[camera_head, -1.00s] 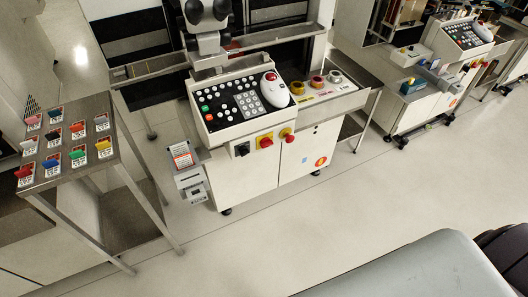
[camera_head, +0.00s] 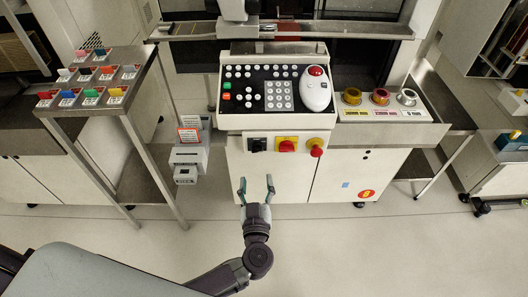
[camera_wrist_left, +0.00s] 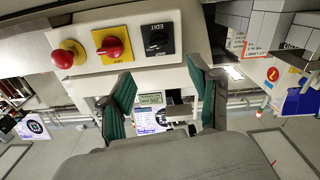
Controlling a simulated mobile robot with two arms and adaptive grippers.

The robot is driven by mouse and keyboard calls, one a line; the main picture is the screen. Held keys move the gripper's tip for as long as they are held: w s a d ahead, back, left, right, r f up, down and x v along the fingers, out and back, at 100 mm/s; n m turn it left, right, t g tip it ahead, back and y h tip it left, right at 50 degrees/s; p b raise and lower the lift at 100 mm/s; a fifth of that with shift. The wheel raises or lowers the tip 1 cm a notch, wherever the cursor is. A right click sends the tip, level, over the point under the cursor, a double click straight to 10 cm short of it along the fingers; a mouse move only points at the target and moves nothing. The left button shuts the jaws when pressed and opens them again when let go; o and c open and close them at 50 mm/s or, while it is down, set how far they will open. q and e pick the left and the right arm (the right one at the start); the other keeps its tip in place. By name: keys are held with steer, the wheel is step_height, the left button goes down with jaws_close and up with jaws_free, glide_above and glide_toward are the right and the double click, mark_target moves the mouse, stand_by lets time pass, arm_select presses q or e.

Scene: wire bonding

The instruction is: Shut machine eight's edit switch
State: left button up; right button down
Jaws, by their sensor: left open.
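The edit switch (camera_head: 257,145) is a black rotary knob at the left end of the white strip on the machine's front. It also shows in the left wrist view (camera_wrist_left: 158,40), upside down, with "EDIT" readable beside it. The exact knob angle is too small to tell. The machine's cabinet (camera_head: 280,185) is white. My left gripper (camera_head: 256,181) is open and empty, its fingers pointing at the panel, just below and apart from the switch. Its two green-padded fingers show in the left wrist view (camera_wrist_left: 160,85). My right gripper is not in view.
A red knob on yellow (camera_head: 287,145) and a red mushroom button (camera_head: 316,147) sit right of the switch. Above is a keypad console (camera_head: 263,88) with a trackball (camera_head: 315,90). A metal table (camera_head: 75,116) holds coloured tags. Floor in front is clear.

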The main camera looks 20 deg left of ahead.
mark_target(257, 151)
arm_select(q)
steer(key=x, duration=1.1)
steer(key=shift+w+b, duration=0.25)
steer(key=shift+b, duration=0.15)
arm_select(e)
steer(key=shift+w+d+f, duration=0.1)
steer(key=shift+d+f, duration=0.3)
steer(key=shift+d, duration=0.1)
arm_select(q)
steer(key=shift+c, duration=0.3)
steer(key=c, duration=1.1)
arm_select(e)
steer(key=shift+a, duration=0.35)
